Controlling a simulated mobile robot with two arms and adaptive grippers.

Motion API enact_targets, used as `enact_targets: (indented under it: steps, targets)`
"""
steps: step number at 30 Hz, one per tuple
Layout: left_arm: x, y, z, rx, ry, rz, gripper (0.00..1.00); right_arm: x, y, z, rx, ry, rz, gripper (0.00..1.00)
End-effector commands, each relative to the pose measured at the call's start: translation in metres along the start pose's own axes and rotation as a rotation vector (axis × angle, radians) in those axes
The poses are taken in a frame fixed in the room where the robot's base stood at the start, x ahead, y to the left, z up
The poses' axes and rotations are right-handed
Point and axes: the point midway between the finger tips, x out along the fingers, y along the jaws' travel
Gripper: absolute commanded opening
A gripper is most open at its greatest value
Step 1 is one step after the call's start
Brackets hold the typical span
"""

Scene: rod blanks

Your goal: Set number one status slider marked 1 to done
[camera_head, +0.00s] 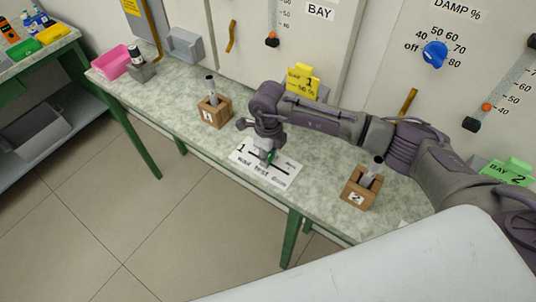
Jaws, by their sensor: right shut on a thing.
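The status slider card marked 1 (284,176) lies on the bench top, a white plate with the words wait, test and done along its front edge. My right gripper (266,158) reaches down onto this card from above. It is shut on a small green piece (272,157) that looks like the slider's knob, near the middle of the card. The fingers hide most of the knob and part of the slot, so its exact position is hard to tell. My left gripper is not in view.
A wooden block marked 1 (207,116) holding a rod stands left of the card, and a block marked 2 (356,198) with a rod stands to the right. A yellow bay 1 sign (303,78) stands behind my arm. A pink bin (112,62) sits at far left.

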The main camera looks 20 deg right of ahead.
Motion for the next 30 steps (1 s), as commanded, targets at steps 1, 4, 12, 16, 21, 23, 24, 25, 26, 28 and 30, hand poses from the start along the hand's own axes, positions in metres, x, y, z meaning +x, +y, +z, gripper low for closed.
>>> enact_targets:
  steps: [1,4,12,16,21,23,24,25,26,28,30]
  targets:
    - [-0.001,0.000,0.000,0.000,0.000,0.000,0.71,0.000,-0.001,-0.004,0.000,0.000,-0.001,0.00]
    - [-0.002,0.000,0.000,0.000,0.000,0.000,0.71,0.000,-0.002,-0.022,0.001,0.001,-0.002,0.00]
    - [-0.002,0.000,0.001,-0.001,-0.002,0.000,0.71,0.000,-0.001,-0.063,0.001,0.001,0.000,0.00]
    - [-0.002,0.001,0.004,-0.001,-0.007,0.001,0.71,0.000,0.000,-0.065,0.000,0.004,0.000,0.00]
    - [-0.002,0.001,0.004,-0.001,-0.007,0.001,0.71,0.001,0.000,-0.066,0.001,0.006,0.000,0.00]
    - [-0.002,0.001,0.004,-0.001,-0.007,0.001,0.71,0.001,0.000,-0.065,0.001,0.006,0.000,0.39]
    - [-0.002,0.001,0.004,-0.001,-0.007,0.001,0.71,0.001,0.000,-0.065,0.001,0.005,0.000,0.45]
    - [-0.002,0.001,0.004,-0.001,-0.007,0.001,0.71,0.001,0.000,-0.065,0.001,0.005,0.000,0.50]
    - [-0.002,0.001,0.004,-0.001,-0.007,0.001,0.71,0.001,0.000,-0.065,0.001,0.004,0.000,0.54]
    - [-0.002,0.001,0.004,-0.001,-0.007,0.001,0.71,0.000,0.000,-0.065,0.001,0.003,0.000,0.54]
    - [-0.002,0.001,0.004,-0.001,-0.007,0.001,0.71,0.000,0.000,-0.064,0.000,0.002,0.000,0.54]
